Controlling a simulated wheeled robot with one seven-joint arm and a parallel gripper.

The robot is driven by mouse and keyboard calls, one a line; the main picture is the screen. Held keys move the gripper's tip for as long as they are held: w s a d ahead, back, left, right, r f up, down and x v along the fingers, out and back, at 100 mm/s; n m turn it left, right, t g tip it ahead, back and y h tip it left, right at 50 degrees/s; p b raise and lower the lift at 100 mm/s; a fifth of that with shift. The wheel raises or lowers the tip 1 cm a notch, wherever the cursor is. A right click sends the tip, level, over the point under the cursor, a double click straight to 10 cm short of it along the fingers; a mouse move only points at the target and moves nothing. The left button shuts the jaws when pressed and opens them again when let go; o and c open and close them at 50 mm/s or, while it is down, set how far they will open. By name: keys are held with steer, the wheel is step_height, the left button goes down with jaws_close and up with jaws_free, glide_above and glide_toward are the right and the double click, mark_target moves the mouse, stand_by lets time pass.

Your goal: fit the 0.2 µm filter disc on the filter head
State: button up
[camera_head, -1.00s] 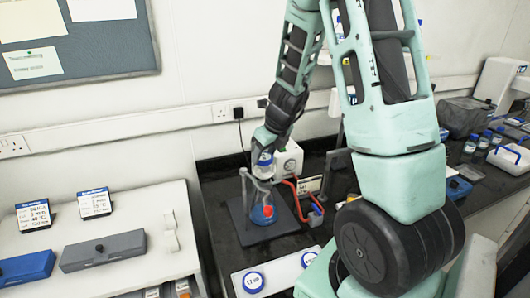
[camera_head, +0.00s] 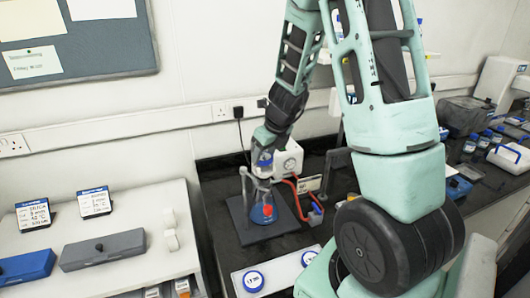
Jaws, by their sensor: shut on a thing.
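The filter stand has a grey base (camera_head: 236,213) on the black bench. A glass flask (camera_head: 262,213) with a blue and red lower part stands on it, and the clear filter head (camera_head: 260,181) is above the flask. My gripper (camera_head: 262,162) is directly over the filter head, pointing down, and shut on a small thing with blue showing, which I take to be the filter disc. The jaws hide most of it. I cannot tell whether it touches the head. Two round, blue-rimmed discs with unreadable labels lie on a white tray (camera_head: 280,271) at the front.
A white pump (camera_head: 290,160) with a dial stands close behind the filter stand, with red tubing (camera_head: 298,199) to its right. A white cabinet (camera_head: 135,237) with label cards and grey and blue boxes is at left. Bottles and racks fill the right bench.

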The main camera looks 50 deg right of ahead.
steer(key=shift+f+b, duration=0.4)
steer(key=shift+f, duration=0.2)
